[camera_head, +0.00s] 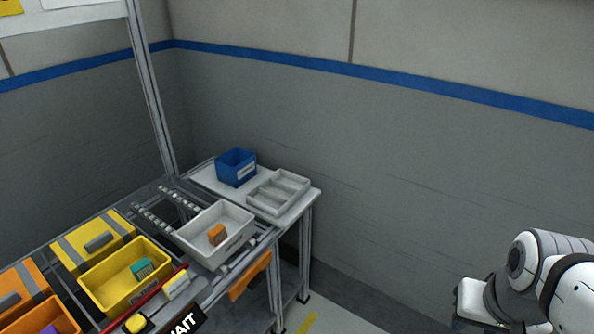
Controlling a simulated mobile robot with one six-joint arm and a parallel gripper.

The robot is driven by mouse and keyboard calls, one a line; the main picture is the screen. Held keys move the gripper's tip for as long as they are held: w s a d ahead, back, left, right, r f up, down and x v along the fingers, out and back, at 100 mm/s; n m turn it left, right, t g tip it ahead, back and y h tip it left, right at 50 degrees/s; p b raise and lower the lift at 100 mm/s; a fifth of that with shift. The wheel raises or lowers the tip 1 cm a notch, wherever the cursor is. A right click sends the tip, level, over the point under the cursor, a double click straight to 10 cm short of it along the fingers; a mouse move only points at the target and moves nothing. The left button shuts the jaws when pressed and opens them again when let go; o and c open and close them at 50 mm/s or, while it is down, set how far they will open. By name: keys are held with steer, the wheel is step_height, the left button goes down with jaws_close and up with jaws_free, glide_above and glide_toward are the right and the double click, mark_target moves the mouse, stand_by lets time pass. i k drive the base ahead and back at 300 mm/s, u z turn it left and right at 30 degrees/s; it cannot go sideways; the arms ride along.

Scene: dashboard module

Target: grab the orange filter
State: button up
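A small orange block (217,234), which looks like the orange filter, lies inside a white bin (190,240) on the roller rack. Part of my white and black arm shows at the lower right, well to the right of the rack and apart from it. I cannot make out its fingertips, so I cannot tell whether my gripper is open or shut. Nothing of my arm touches the bin or the orange block.
A yellow bin (92,294) with a teal block (142,268) stands left of the white bin. A blue bin (236,167) and a grey divided tray (278,192) sit on the white table behind. The floor right of the rack looks clear.

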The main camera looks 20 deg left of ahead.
mark_target(217, 235)
steer(key=u, duration=0.55)
steer(key=i, duration=1.25)
steer(key=u, duration=1.1)
steer(key=i, duration=0.45)
steer(key=u, duration=0.25)
steer(key=k, duration=0.8)
steer(key=u, duration=0.2)
steer(key=i, duration=0.8)
steer(key=z, duration=0.05)
